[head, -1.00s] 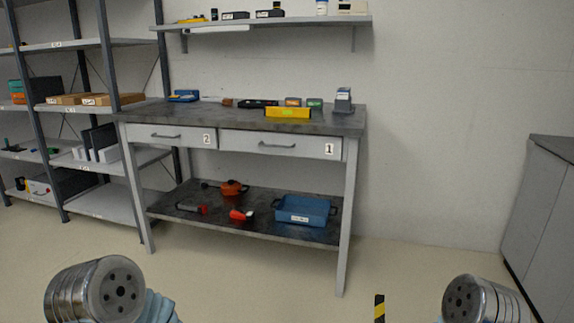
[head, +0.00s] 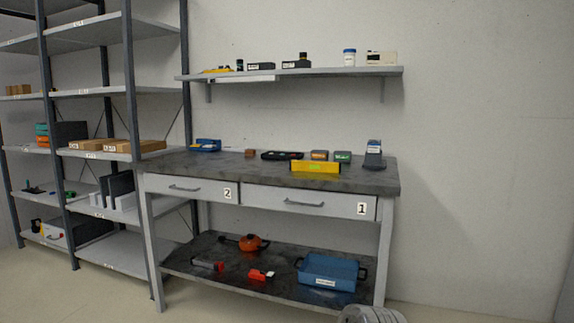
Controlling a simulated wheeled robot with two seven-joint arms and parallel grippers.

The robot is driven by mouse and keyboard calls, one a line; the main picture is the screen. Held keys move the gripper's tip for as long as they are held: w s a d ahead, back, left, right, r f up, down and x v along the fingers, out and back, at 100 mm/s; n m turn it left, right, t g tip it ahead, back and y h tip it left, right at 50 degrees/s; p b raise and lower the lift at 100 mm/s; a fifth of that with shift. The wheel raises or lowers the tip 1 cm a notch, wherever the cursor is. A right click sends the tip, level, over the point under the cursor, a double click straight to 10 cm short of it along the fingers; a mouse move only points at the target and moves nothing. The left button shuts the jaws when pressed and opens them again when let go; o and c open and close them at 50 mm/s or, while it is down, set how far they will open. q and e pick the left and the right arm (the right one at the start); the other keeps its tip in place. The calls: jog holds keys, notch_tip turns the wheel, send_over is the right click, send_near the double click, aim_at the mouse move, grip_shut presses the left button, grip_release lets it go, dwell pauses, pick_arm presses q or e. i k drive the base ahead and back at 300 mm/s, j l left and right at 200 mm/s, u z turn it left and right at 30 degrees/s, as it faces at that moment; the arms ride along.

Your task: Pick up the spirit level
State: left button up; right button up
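A yellow bar that looks like the spirit level (head: 315,168) lies near the front edge of the workbench top (head: 235,170), above the drawer marked 1. It has a brighter yellow-green patch in its middle. Nothing touches it from above. Neither of my grippers is in the head view, so I cannot see whether they are open or shut. Only a grey metal part of my own arm shows at the bottom edge.
Behind the bar are a dark tray (head: 282,155), small boxes and a grey device (head: 374,155). A blue bin (head: 330,272) and an orange pot (head: 250,243) stand on the lower shelf. A wall shelf (head: 300,73) hangs above. Racking (head: 128,80) stands left.

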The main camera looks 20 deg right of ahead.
aim_at(301, 166)
jog(key=i+j+u, duration=0.2)
jog(key=i+u, duration=0.25)
jog(key=i, duration=0.15)
jog(key=i+u, duration=0.45)
jog(key=i, duration=0.15)
jog(key=i+l+u, duration=0.3)
jog(key=i+u, duration=0.15)
jog(key=i, duration=0.15)
jog(key=i+j+z, duration=0.1)
jog(key=i+z, duration=0.25)
jog(key=i+j+z, duration=0.15)
jog(key=i+z, duration=0.25)
jog(key=i+j+z, duration=0.35)
jog(key=k+l, duration=0.05)
